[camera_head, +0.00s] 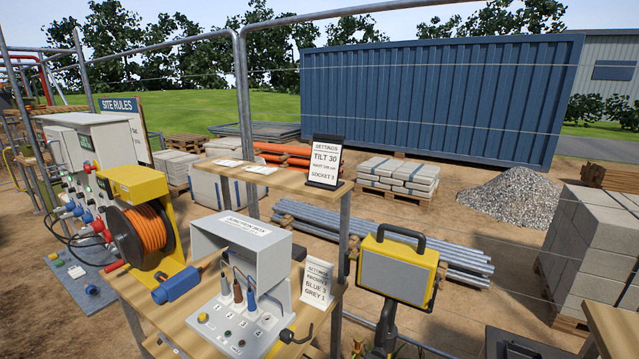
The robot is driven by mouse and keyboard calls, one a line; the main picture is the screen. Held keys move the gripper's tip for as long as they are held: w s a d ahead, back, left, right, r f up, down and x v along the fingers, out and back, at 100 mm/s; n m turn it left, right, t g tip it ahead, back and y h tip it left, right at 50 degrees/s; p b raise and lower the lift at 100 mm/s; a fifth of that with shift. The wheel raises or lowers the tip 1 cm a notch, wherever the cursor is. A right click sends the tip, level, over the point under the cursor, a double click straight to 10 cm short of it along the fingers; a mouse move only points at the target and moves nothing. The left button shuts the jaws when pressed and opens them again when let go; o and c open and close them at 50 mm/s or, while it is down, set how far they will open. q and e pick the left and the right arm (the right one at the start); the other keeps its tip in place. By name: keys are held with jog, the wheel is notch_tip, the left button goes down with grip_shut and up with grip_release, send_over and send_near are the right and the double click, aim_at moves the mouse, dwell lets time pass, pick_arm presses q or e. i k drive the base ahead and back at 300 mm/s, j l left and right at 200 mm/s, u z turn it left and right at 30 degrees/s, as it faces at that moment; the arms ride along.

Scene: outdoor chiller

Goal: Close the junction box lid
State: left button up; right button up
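The grey junction box (270,318) stands on the wooden bench in the lower middle. Its lid (262,254) is up, a grey hood with a white label on top, raised above the sloped front panel. Brown, dark grey and blue connector ends (251,300) hang beneath the lid, above or at the panel; I cannot tell whether they are seated. Numbered sockets and a yellow button (203,317) show on the panel. A black curved part (296,336) sticks out at the box's right side. Neither of my grippers is in view.
A yellow cable reel (145,232) and a blue connector (177,284) sit left of the box. A settings card (317,283) stands right of it, and a yellow floodlight (398,268) further right. A wooden shelf (283,179) with another card is behind.

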aim_at(269, 246)
jog(key=i+j+u, duration=0.25)
jog(key=i+u, duration=0.25)
jog(key=i+j+u, duration=0.15)
jog(key=i+u, duration=0.15)
jog(key=u, duration=0.15)
